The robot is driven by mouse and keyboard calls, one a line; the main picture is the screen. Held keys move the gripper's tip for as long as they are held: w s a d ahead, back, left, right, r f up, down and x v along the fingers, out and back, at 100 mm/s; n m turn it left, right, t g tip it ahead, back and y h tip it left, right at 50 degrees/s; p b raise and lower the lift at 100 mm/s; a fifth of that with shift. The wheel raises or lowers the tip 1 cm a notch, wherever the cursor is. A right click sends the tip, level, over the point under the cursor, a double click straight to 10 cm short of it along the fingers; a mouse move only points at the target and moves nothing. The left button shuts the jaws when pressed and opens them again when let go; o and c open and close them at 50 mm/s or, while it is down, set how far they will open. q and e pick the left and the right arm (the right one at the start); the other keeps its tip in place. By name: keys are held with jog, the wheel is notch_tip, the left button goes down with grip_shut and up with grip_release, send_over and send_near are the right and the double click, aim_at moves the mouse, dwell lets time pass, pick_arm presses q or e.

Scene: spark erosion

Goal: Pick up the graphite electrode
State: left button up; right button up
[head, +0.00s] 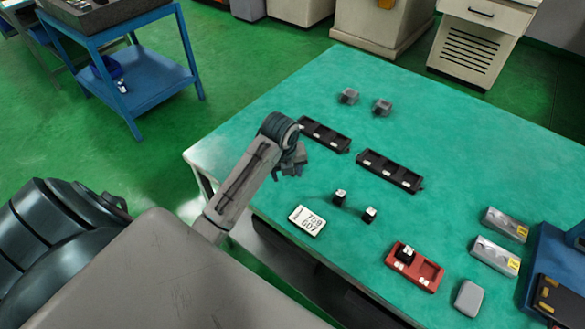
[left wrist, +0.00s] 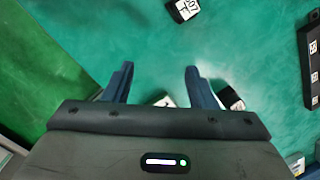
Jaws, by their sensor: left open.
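Graphite electrodes appear as small black blocks with white labelled tops. One stands on the green table (head: 300,100) at its middle (head: 339,197), and another stands just right of it (head: 370,214). A third sits in the red tray (head: 428,272), in its left part (head: 405,254). My left gripper (head: 288,173) is open and empty above the table's left part, left of the loose electrodes. A black block with a white label (left wrist: 183,10) shows at the top; another dark block (left wrist: 230,98) is partly hidden beside the right finger.
A white numbered display card (head: 307,220) lies near the table's front edge. Two black racks (head: 390,170) (head: 325,134) and two grey blocks (head: 348,96) lie farther back. Grey holders (head: 495,255) and a blue box (head: 555,262) stand at the right.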

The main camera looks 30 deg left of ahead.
pick_arm(q)
jog(key=w+a+r+m, duration=0.3)
jog(key=w+r+m, duration=0.3)
jog(key=m, duration=0.2)
jog(key=f+b, duration=0.4)
jog(key=b, duration=0.1)
jog(key=shift+w+d+f, duration=0.15)
jog(key=shift+w+f, duration=0.1)
jog(key=shift+w+f+b, duration=0.1)
jog(key=shift+f+b, duration=1.1)
jog(key=shift+f, duration=0.25)
jog(key=shift+f+p, duration=0.3)
jog(key=shift+p, duration=0.4)
notch_tip(320, 180, down, 2)
jog(key=shift+w+f, duration=0.1)
jog(key=shift+w, duration=0.05)
jog(key=shift+f, duration=0.1)
